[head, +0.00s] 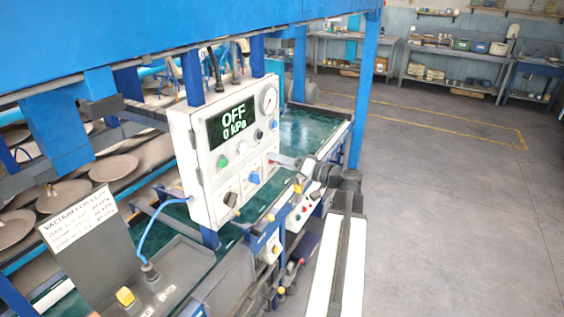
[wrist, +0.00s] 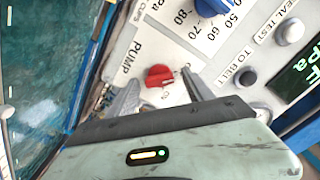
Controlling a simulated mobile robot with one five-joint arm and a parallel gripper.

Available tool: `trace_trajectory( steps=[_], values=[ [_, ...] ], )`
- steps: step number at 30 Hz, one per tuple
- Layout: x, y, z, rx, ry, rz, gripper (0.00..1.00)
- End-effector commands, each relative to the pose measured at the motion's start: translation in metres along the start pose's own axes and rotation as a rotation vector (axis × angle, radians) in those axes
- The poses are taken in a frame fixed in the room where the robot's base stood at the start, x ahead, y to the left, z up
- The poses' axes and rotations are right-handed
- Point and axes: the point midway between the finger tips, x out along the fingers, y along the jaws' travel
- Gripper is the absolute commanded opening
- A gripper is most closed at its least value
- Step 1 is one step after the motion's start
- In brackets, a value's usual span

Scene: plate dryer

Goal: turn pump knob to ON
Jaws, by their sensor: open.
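The red pump knob (wrist: 160,75) sits on the white control panel (wrist: 125,43) beside the printed word PUMP in the wrist view. My gripper (wrist: 161,79) is open, with one finger to the left of the knob and one to the right. I cannot tell how far the fingertips are from the panel. In the head view my gripper (head: 278,160) is at the right edge of the panel (head: 205,185) and hides the pump knob. The display (head: 232,122) reads OFF and 0 kPa.
A blue knob (head: 254,177), a dark knob (head: 230,199) and a green button (head: 222,160) share the panel. A pressure gauge (head: 268,100) is at its top right. A blue frame post (head: 365,90) stands beyond. The floor (head: 440,190) to the right is clear.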

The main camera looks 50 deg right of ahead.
Motion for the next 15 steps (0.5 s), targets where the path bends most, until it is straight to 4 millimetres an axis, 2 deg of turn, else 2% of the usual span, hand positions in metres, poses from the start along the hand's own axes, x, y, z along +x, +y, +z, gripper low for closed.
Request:
trace_trajectory(
  steps=[2, 8, 15],
  values=[
    [-0.0003, 0.0001, 0.0, 0.0, 0.0, 0.0, 0.57],
    [-0.0008, 0.0002, -0.0002, 0.0, 0.0, 0.001, 0.02],
    [-0.0037, 0.0015, -0.0012, 0.015, 0.004, 0.005, 0.0]
  ],
)
